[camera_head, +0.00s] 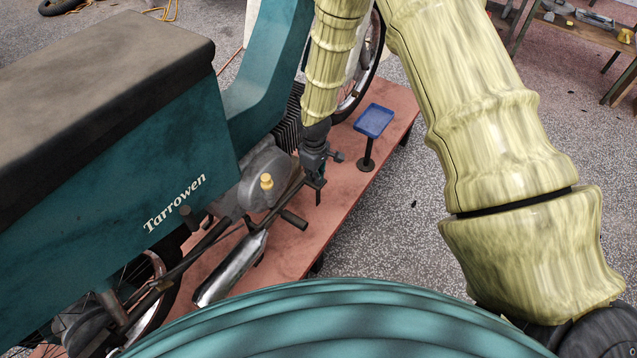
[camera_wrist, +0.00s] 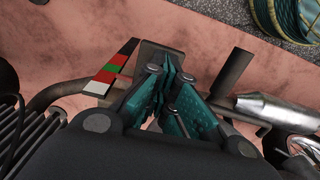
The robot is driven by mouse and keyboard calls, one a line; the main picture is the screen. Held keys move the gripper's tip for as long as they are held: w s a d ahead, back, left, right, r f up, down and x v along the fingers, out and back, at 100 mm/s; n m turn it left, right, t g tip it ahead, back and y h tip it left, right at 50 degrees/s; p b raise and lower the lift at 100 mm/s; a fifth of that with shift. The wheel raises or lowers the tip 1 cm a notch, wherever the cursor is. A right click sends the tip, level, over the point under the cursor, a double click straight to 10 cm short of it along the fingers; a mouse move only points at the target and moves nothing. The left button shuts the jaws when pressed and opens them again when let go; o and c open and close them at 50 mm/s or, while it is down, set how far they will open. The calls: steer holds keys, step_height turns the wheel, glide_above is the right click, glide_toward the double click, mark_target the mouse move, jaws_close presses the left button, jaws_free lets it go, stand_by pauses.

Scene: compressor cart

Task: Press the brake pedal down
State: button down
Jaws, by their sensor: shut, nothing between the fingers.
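A teal motorcycle marked "Tarrowen" (camera_head: 175,203) stands on a reddish platform. In the wrist view, a flat dark plate, apparently the brake pedal's pad (camera_wrist: 151,55), lies just beyond my fingertips and is partly covered by them. In the head view my gripper hides most of the pad area.
A dark foot peg (camera_head: 294,217) sticks out near my gripper; it shows right of the fingers in the wrist view (camera_wrist: 232,70). A silver exhaust (camera_head: 232,268) runs below. A blue tray on a stand (camera_head: 374,121) is behind, on the platform (camera_head: 395,107). Speckled floor at right is mostly clear.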

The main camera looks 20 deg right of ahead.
step_height(320, 180, up, 13)
steer(key=p, duration=0.9)
stand_by(0.5)
steer(key=shift+f, duration=0.15)
steer(key=s+d+f+m, duration=0.1)
steer(key=s+f+m, duration=0.1)
steer(key=s, duration=1)
steer(key=s+d+f+m, duration=0.1)
steer(key=s+f+m, duration=0.2)
steer(key=s, duration=0.9)
steer(key=s+d+f+m, duration=0.1)
steer(key=s+f+m, duration=0.2)
steer(key=s, duration=0.9)
step_height(320, 180, down, 3)
steer(key=shift+s+d+r, duration=0.1)
steer(key=shift+s+d, duration=0.1)
steer(key=shift+d, duration=0.05)
